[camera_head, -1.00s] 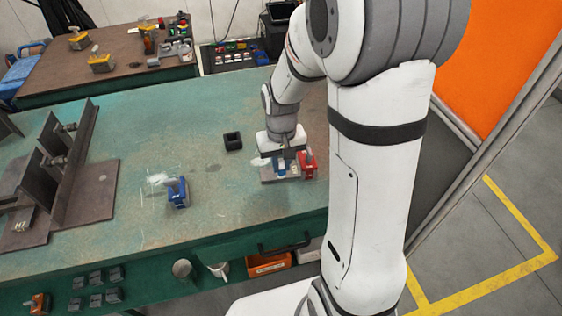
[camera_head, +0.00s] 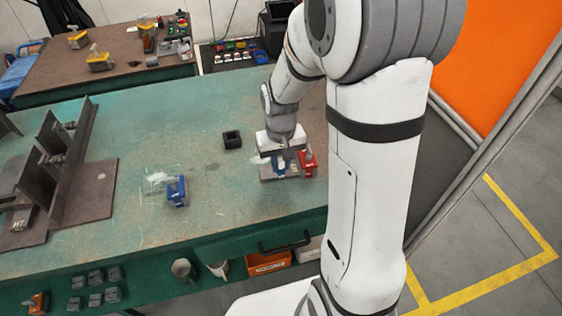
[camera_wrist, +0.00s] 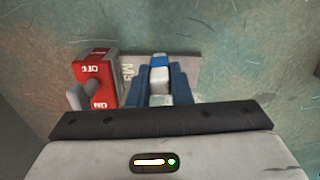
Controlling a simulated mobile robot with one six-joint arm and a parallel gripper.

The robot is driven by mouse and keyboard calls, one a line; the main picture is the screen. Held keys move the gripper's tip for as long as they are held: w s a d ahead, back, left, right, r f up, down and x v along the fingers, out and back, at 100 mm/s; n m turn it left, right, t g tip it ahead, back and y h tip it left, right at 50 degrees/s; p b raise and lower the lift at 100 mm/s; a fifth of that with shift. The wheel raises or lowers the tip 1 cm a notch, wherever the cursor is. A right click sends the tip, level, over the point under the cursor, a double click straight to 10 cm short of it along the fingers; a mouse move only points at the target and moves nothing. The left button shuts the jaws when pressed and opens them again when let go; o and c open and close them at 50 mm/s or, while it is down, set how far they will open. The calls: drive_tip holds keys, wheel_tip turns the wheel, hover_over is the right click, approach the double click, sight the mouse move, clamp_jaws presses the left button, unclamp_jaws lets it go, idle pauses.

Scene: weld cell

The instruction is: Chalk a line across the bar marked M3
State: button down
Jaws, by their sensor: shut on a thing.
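The flat grey bar (camera_head: 267,179) lies on the green bench under my gripper; in the wrist view its plate (camera_wrist: 189,68) carries white letters that look like M3, partly covered. A red block with an ON/OFF lever (camera_head: 308,163) stands on or against the bar's right end; in the wrist view this red block (camera_wrist: 92,70) is at left. My gripper (camera_wrist: 159,88), with blue fingers, is shut on a small white stick with a blue band, seemingly the chalk (camera_wrist: 159,78). It is directly above the bar; whether the tip touches is hidden.
A small black open box (camera_head: 232,140) sits behind the bar. A brown steel fixture (camera_head: 85,190) fills the bench's left side. Bench between is clear.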

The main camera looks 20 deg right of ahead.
drive_tip(key=shift+w, duration=0.3)
drive_tip(key=shift+w, duration=0.15)
drive_tip(key=shift+w+d, duration=0.1)
drive_tip(key=shift+w, duration=0.15)
drive_tip(key=shift+w, duration=0.1)
drive_tip(key=shift+w, duration=0.3)
drive_tip(key=shift+w, duration=0.4)
drive_tip(key=shift+w+d, duration=0.1)
drive_tip(key=shift+w, duration=0.3)
drive_tip(key=shift+w+f, duration=0.1)
drive_tip(key=shift+w, duration=0.25)
